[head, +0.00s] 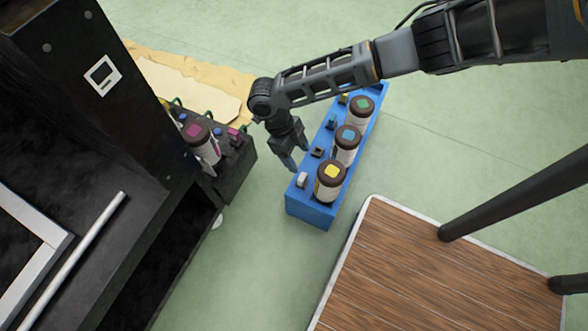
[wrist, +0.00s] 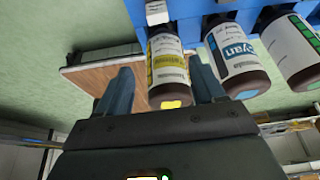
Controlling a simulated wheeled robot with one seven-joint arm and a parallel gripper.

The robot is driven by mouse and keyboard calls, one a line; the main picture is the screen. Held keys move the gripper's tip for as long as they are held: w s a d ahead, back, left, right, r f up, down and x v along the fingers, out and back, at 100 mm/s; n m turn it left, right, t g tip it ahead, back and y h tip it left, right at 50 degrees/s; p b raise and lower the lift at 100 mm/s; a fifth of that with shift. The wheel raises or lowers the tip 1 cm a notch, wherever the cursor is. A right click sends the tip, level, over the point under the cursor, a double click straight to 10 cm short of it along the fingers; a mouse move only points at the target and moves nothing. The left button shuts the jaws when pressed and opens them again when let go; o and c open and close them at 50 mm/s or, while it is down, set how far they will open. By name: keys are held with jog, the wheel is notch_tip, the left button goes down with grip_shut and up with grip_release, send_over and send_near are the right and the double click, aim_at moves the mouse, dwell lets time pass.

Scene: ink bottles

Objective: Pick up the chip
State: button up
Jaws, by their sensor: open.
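Small chips stand in a row along the left side of a long blue rack (head: 306,208). The nearest is a white-grey chip (head: 302,180); behind it are a black chip (head: 318,152), a dark chip (head: 331,123) and a yellowish one (head: 343,99). My gripper (head: 297,160) is open and empty, pointing down near the white-grey and black chips. In the wrist view, the gripper (wrist: 160,66) has its fingers spread, with the yellow-labelled bottle (wrist: 166,65) seen between them. The white-grey chip (wrist: 157,12) shows at the top there. The frames do not show which chip is meant.
Brown-capped bottles with yellow (head: 331,175), blue (head: 347,140) and green (head: 361,107) tops stand along the rack's right side. A black machine holds a magenta-topped bottle (head: 201,143) at left. A wooden-topped table (head: 430,270) is at lower right.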

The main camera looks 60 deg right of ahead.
jog(key=b, duration=0.5)
send_near(302, 176)
jog(key=s+x, duration=0.1)
jog(key=x, duration=0.2)
jog(key=shift+w+b+x, duration=0.2)
jog(key=shift+b+x, duration=0.75)
jog(key=shift+x, duration=0.8)
jog(key=shift+w+b+x, duration=0.2)
jog(key=shift+b+x, duration=0.75)
jog(key=shift+x, duration=0.8)
jog(key=c, duration=1)
